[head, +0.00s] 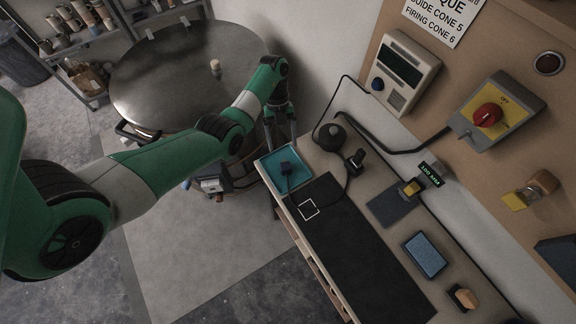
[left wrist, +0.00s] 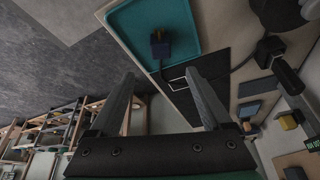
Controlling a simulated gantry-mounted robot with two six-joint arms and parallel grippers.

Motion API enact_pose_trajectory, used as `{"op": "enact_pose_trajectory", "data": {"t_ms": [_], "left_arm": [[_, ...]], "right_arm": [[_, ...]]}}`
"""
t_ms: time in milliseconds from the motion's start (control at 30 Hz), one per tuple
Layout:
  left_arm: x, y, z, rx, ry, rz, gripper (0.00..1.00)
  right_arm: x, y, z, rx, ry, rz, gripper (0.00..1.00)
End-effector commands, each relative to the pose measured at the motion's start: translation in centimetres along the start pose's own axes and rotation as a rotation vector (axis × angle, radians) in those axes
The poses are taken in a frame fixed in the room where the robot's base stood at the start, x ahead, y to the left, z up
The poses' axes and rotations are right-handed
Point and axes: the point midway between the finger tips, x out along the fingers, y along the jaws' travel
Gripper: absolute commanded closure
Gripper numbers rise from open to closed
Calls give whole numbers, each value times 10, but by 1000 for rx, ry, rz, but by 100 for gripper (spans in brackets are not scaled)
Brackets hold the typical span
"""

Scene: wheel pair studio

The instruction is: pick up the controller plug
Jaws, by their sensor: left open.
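A small dark blue plug (head: 287,168), which I take as the controller plug, lies in the shallow teal tray (head: 268,161) at the bench's far end. A thin dark cord runs from it. The plug also shows in the left wrist view (left wrist: 160,47), beyond my fingertips, inside the tray (left wrist: 190,15). My left gripper (head: 281,138) is open and empty, pointing down near the tray's far edge and apart from the plug. Its two spread fingers also show in the left wrist view (left wrist: 160,76). My right gripper is not in view.
A black round object (head: 330,136) and a black upright fitting (head: 355,161) stand beside the tray. A dark mat (head: 365,255) covers the bench. A blue pad (head: 425,255) lies to the right. A round metal kiln lid (head: 180,85) stands behind my left arm.

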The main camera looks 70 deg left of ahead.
Motion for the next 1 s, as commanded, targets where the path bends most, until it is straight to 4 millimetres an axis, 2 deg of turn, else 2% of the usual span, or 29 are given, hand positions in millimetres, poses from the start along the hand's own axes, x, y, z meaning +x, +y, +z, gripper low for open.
{"op": "enact_pose_trajectory", "data": {"t_ms": [67,167,400,667,800,1000], "left_arm": [[0,1,1,-3,0,-3,18],[11,0,2,0,-1,-1,18],[58,0,3,2,-7,3,18],[66,0,1,3,-8,4,18],[86,-1,2,4,-7,5,18],[113,-1,-1,3,-6,6,18]], "right_arm": [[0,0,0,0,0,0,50],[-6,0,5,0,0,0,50],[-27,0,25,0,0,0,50],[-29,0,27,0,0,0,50],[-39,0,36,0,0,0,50],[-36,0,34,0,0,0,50]]}}
